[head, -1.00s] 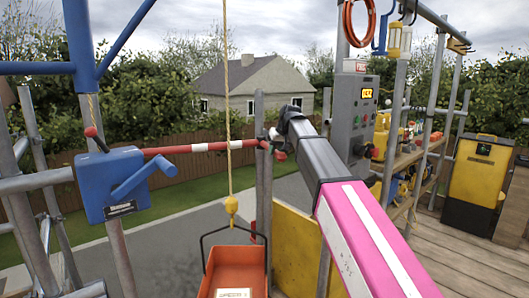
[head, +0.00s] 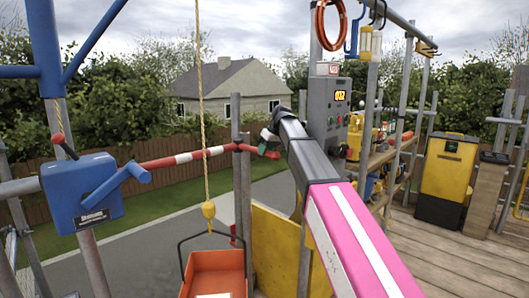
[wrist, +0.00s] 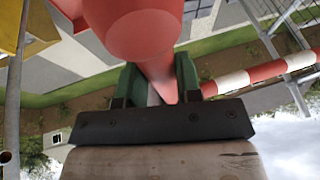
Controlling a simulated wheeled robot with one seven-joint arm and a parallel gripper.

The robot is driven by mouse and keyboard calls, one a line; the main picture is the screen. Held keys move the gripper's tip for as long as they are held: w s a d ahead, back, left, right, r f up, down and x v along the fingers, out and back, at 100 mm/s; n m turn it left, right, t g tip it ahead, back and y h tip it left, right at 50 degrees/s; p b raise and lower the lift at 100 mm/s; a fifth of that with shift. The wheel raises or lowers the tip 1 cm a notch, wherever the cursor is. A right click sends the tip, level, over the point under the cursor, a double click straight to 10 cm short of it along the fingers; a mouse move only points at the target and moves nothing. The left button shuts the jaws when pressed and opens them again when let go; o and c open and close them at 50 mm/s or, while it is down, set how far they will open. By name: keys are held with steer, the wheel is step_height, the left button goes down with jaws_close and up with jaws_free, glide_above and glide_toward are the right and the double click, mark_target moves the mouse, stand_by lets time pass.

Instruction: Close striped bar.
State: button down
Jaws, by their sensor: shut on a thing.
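The red and white striped bar (head: 190,157) spans from the blue hoist housing (head: 82,192) to the grey upright post (head: 238,195) in the head view. It looks close to level, rising slightly toward the post. Its striped part also shows at right in the wrist view (wrist: 258,73). My gripper (wrist: 158,82) has green fingers, one on each side of a red rod-like part (wrist: 157,75) at the bar's end, and is shut on it. In the head view my arm partly hides the gripper at the post, so the exact contact is hard to see there.
An orange tray (head: 213,275) hangs on a yellow rope (head: 204,120) in front of the bar. A grey control box (head: 328,115) and a shelf with tools stand right of my arm. A yellow bin (head: 448,170) stands on the wooden deck, which has free room.

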steer(key=shift+w, duration=0.15)
steer(key=c, duration=0.8)
jaws_free()
steer(key=shift+d, duration=0.1)
steer(key=shift+r, duration=0.15)
steer(key=shift+r, duration=0.35)
step_height(320, 180, up, 3)
steer(key=shift+w+f, duration=0.1)
steer(key=s+a+r, duration=0.7)
steer(key=s, duration=0.2)
steer(key=shift+a+r, duration=0.15)
steer(key=shift+a, duration=0.15)
steer(key=shift+s, duration=0.1)
